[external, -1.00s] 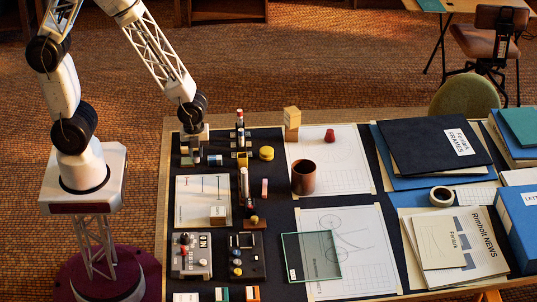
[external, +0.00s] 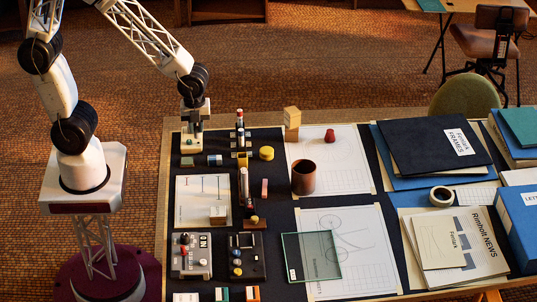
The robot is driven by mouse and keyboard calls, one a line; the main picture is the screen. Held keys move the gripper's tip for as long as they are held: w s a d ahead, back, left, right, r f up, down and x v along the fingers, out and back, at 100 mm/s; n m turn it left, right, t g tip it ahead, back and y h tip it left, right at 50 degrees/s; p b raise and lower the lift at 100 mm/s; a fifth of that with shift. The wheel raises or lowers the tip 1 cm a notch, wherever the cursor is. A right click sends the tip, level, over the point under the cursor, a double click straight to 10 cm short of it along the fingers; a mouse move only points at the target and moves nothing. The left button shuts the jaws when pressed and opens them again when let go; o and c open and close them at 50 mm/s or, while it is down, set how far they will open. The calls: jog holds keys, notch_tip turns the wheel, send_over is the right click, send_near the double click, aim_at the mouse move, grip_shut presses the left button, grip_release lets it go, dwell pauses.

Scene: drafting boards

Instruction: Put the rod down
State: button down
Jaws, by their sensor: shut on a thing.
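My gripper (external: 191,142) points down over the far left corner of the dark board (external: 268,140). Its jaws are shut on the rod, which is small here and hard to tell apart from the fingers. A short cylinder with a blue band (external: 214,160) lies on the board just to the right of and below the gripper. A small pale block (external: 187,161) is beneath the gripper. A gap seems to show between the gripper and these pieces.
Upright striped cylinders (external: 240,128) and a yellow round piece (external: 266,153) stand to the right. A brown cup (external: 304,177) and a wooden block (external: 292,123) stand farther right. A white sheet (external: 190,205) and a control box (external: 191,254) lie nearer the camera.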

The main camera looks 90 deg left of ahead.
jog(key=w+d, duration=0.7)
jog(key=d, duration=0.4)
jog(key=w+d, duration=0.6)
jog(key=d, duration=0.5)
jog(key=w+d, duration=0.7)
jog(key=d, duration=0.4)
notch_tip(320, 180, down, 11)
jog(key=shift+a, duration=0.2)
jog(key=shift+w+d+f, duration=0.1)
jog(key=shift+w, duration=0.1)
send_over(311, 255)
jog(key=shift+f, duration=0.7)
jog(key=shift+f, duration=1.75)
